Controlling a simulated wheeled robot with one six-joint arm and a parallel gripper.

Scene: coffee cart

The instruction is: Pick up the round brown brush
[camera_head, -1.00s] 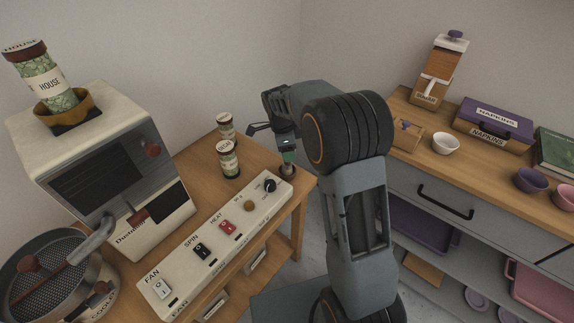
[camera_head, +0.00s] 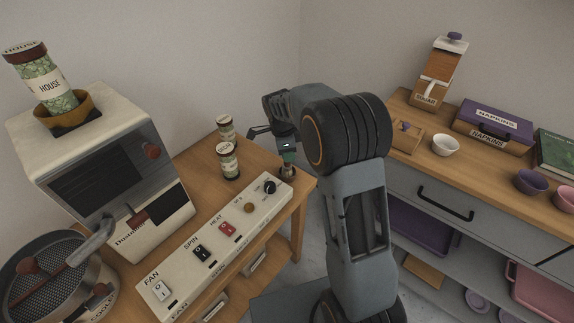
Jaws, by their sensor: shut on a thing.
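The round brown brush (camera_head: 288,172) is upright at the far right corner of the wooden table, beyond the end of the switch panel. Only its lower part shows below my gripper (camera_head: 288,153). My gripper points down over the brush and is shut on its upper part. The jaws are small and partly hidden by my own arm. I cannot tell whether the brush touches the table.
Two labelled jars (camera_head: 228,160) stand just left of my gripper. The switch panel (camera_head: 215,245) lies along the table's front. A roaster (camera_head: 115,175) stands at left. A counter (camera_head: 420,168) with a white bowl (camera_head: 446,145) is at right.

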